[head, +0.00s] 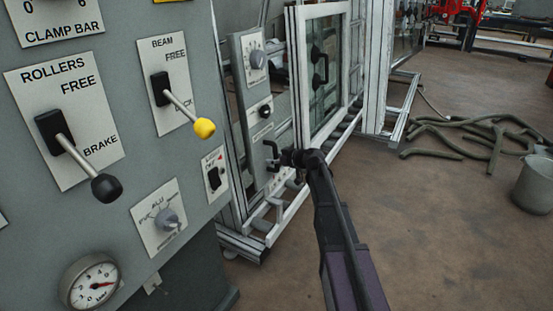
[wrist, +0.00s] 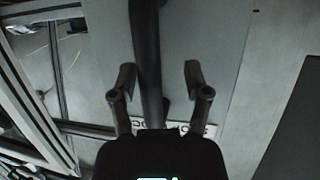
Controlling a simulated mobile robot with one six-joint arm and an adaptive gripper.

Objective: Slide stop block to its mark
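A black handle (head: 271,151) stands out from the narrow grey panel behind the main control panel. It looks like the stop block's handle, but I cannot read its label. My gripper (head: 285,157) is at this handle, reaching in from the right. In the wrist view a dark bar (wrist: 147,50) runs between the two spread fingers of my gripper (wrist: 158,77), closer to the left finger. The fingers look apart from the bar. A white label (wrist: 180,128) is partly hidden behind the gripper. No mark for the block is clearly visible.
The main panel at left carries a black-knobbed rollers lever (head: 106,187), a yellow-knobbed beam lever (head: 204,128) and a gauge (head: 91,283). A white window frame (head: 299,80) stands behind my gripper. Hoses (head: 470,135) and a bucket (head: 535,184) lie right on otherwise open floor.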

